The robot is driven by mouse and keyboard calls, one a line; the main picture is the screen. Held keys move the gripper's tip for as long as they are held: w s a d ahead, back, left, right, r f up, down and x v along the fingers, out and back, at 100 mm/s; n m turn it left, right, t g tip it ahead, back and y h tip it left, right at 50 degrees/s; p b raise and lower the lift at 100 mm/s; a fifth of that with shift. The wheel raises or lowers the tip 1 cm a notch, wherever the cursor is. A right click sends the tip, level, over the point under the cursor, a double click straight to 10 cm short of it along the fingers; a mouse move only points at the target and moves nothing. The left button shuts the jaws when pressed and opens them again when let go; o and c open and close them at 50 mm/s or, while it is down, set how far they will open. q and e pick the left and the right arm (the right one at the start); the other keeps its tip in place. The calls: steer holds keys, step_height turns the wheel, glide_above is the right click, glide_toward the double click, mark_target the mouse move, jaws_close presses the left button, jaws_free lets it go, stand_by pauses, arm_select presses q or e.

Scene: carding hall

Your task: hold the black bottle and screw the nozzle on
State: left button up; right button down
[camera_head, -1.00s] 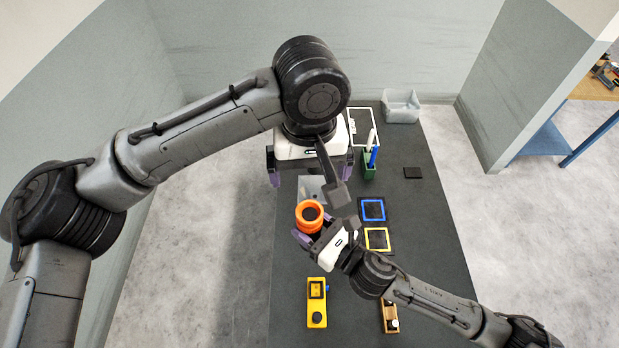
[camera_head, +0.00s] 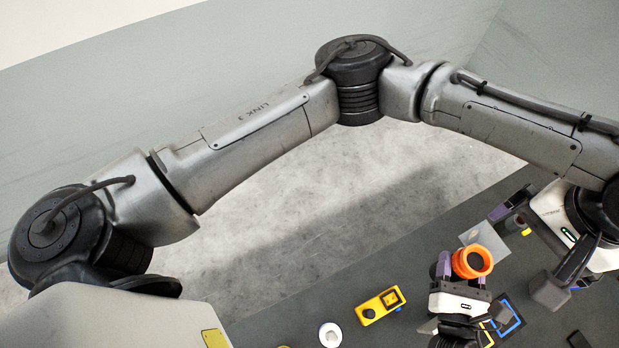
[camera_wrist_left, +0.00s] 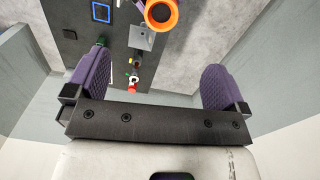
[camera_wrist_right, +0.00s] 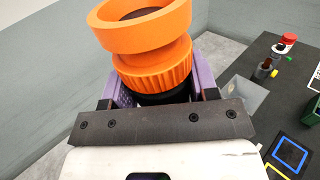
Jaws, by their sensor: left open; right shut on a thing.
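My right gripper (camera_head: 462,278) is shut on a black bottle (camera_wrist_right: 163,97), of which only a dark band shows between the purple fingers in the right wrist view. An orange ribbed piece with a wide open ring (camera_wrist_right: 150,50) sits on top of it; it shows in the head view too (camera_head: 472,262). I cannot tell whether this piece is the nozzle or how tightly it sits. My left gripper (camera_wrist_left: 158,75) is open and empty, its fingers wide apart. In the head view it is at the right, apart from the bottle.
A small red-and-white item (camera_wrist_right: 287,42) and a dark upright item (camera_wrist_right: 264,68) stand beside a grey plate (camera_wrist_right: 246,95). A yellow box (camera_head: 380,306), a white round item (camera_head: 330,335) and blue (camera_head: 508,318) and yellow frames lie on the dark table (camera_head: 290,325). Bare tabletop shows between them.

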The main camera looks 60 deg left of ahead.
arm_select(q)
steer(key=s+a+f+t+h, duration=0.1)
steer(key=s+a+f+h, duration=0.2)
steer(key=f, duration=0.5)
steer(key=s+a+f+t+h, duration=0.1)
steer(key=s+a+f, duration=0.25)
steer(key=f, duration=0.45)
steer(key=s+a+f+t+h, duration=0.1)
steer(key=s+a+f+h, duration=0.2)
steer(key=f, duration=0.5)
steer(key=s+a+f+y, duration=0.3)
steer(key=s+a+f, duration=0.2)
steer(key=s+a, duration=0.3)
steer(key=s+a+f+m+y, duration=0.1)
steer(key=s+a+f+y, duration=0.3)
steer(key=s+a+f, duration=0.2)
steer(key=shift+s+a+t, duration=0.3)
steer(key=shift+s+a, duration=0.65)
steer(key=shift+a, duration=0.8)
steer(key=shift+f, duration=0.1)
